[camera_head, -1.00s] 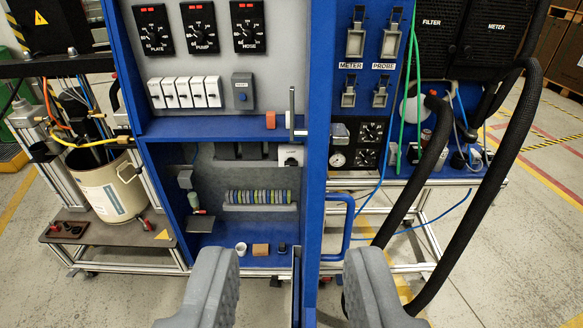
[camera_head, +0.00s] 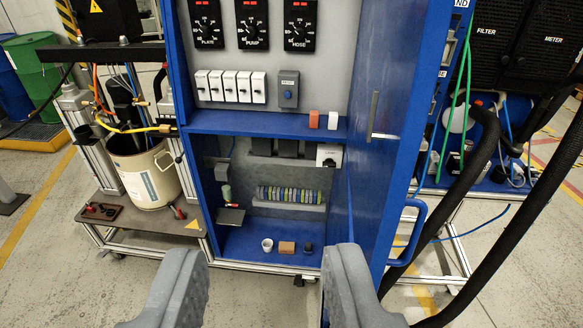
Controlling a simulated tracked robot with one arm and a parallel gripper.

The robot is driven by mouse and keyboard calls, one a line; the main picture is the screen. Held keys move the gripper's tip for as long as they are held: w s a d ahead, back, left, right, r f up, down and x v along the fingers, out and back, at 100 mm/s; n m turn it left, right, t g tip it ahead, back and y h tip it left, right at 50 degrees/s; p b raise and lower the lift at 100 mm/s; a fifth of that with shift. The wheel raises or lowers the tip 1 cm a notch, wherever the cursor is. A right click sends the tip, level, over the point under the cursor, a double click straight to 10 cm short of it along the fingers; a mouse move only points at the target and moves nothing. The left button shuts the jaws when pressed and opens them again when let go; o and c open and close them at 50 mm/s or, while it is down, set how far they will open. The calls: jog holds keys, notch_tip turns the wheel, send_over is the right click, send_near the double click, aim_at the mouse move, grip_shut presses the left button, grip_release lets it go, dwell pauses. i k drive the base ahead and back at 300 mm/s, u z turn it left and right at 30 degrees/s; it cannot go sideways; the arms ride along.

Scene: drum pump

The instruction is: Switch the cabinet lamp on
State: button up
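A small white switch box (camera_head: 329,156) with a dark rotary knob is at the upper right of the cabinet's lower compartment. Its label is too small to read surely, and the knob's position is hard to tell. The blue cabinet (camera_head: 265,123) stands open in front of me. My gripper (camera_head: 268,258) is open and empty. Its two grey fingers are wide apart at the bottom of the view, in front of and below the lower compartment, apart from the switch box. I cannot see any lamp clearly.
Above are three black dials (camera_head: 252,25), white switches (camera_head: 231,86) and a grey button box (camera_head: 288,90). A blue panel with a grey handle (camera_head: 372,115) stands right of the compartment. A drum (camera_head: 143,178) is left; black hoses (camera_head: 480,165) hang right. Small items lie on the compartment floor.

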aim_at(329, 163)
jog(key=u, duration=2.2)
jog(key=i, duration=1.65)
jog(key=z, duration=3)
jog(key=i, duration=0.6)
jog(key=z, duration=0.3)
